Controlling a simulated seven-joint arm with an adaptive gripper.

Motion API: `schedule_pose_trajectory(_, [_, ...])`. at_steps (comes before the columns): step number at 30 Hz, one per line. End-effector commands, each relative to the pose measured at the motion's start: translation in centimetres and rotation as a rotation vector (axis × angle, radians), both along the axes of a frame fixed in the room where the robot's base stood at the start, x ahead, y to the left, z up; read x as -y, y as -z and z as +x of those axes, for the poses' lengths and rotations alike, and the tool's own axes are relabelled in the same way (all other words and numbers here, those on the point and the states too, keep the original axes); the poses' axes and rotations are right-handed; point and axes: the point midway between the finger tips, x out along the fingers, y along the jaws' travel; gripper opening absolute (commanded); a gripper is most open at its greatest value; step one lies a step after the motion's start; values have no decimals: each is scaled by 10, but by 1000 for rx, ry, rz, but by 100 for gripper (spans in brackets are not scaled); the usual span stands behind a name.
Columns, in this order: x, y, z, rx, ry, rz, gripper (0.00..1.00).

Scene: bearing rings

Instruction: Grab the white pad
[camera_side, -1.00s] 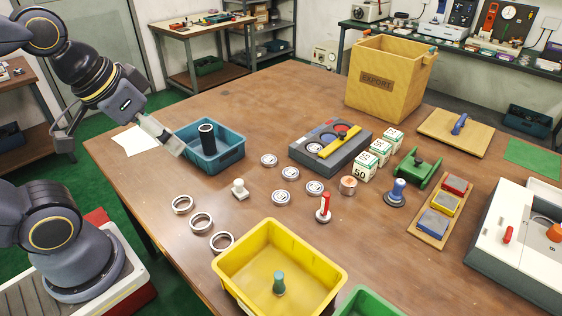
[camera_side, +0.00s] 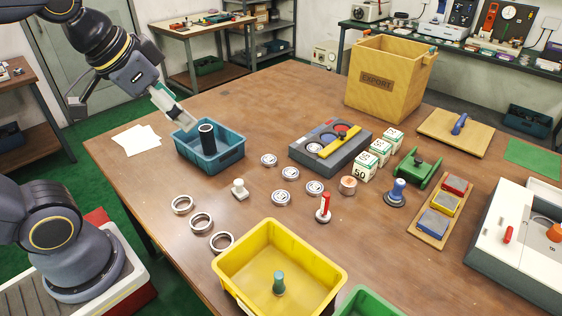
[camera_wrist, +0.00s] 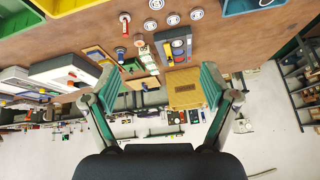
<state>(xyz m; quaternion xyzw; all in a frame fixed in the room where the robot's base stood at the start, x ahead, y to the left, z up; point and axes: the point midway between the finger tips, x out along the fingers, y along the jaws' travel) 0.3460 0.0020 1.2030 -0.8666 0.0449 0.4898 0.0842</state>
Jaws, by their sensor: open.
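No thing is plainly a white pad. The nearest matches are flat white sheets (camera_side: 136,140) at the table's left edge, and a small white piece with a knob (camera_side: 239,188), upright left of the middle. My gripper (camera_side: 178,110) is in the air at the back left of the blue bin (camera_side: 222,158), above and right of the sheets and touching neither white thing. In the wrist view my gripper (camera_wrist: 158,88) has its two teal-padded fingers wide apart with nothing held between them. The sheets cannot be made out in the wrist view.
A black cylinder (camera_side: 206,138) stands in the blue bin. Metal rings (camera_side: 201,222) lie at the front left, behind the yellow bin (camera_side: 236,252). A grey tray (camera_side: 312,152) and the wooden export box (camera_side: 376,103) stand farther right. The table's back left is clear.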

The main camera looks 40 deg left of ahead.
Motion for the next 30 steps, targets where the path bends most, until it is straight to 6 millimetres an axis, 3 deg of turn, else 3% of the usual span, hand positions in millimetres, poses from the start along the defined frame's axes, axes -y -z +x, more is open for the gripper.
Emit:
schedule_pose_trajectory(4, [-11, -4, 55, -69, 67, 56, 85])
schedule_pose_trajectory(8, [-28, 16, 108, -158, 113, 88, 85])
schedule_pose_trajectory(12, [-52, 64, 159, -278, 143, 96, 85])
schedule_pose_trajectory(15, [-68, 108, 181, -365, 143, 81, 85])
schedule_pose_trajectory(21, [-89, 178, 188, -500, 111, 38, 85])
schedule_pose_trajectory(30, [-93, 232, 179, -549, 99, 21, 85])
